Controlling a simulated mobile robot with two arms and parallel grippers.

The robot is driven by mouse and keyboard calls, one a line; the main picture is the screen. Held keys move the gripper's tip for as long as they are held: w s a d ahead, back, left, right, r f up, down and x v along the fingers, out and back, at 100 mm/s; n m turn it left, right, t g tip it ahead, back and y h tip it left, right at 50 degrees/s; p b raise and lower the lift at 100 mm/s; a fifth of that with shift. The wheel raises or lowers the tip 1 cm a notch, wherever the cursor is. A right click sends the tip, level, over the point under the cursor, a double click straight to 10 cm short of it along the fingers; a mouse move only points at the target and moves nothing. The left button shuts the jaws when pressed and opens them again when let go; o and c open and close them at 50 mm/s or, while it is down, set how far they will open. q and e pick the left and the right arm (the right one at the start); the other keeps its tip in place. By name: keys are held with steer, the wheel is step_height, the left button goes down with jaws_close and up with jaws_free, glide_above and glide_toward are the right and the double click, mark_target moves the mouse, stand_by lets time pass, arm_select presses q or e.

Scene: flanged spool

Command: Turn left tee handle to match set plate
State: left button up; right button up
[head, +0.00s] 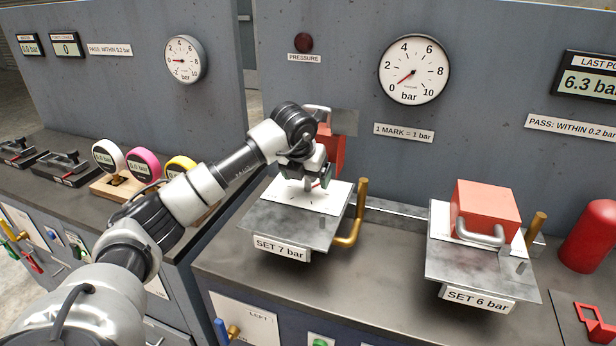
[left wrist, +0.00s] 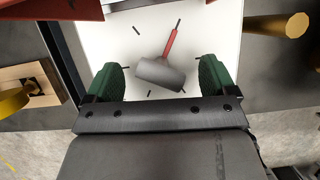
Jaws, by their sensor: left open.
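The left station's set plate (head: 282,248) reads "SET 7 bar". Above it lies a white dial card (head: 290,208) with short black marks. In the left wrist view, the tee handle has a grey crossbar (left wrist: 160,73) and a red pointer (left wrist: 171,44). The pointer slants up and slightly right, its tip close to one mark on the white dial card (left wrist: 205,35). My left gripper (left wrist: 160,80) is open, its green fingers on either side of the crossbar with gaps. In the head view, my left gripper (head: 306,178) mostly hides the handle. My right gripper is out of view.
A red cover (head: 331,150) stands behind the left dial. A brass lever (head: 356,215) stands at its right. The right station, "SET 6 bar" (head: 478,299), has a red cover (head: 486,205) over its card. The large gauge (head: 414,70) reads near 0.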

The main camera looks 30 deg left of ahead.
arm_select(q)
steer(key=shift+w+f, duration=0.15)
steer(key=shift+f, duration=0.25)
steer(key=shift+w+f, duration=0.1)
steer(key=shift+f, duration=0.15)
steer(key=shift+c, duration=0.8)
steer(key=c, duration=0.7)
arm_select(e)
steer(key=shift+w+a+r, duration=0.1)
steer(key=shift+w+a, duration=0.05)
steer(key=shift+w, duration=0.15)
arm_select(q)
steer(key=shift+a+m, duration=0.1)
steer(key=shift+m, duration=0.2)
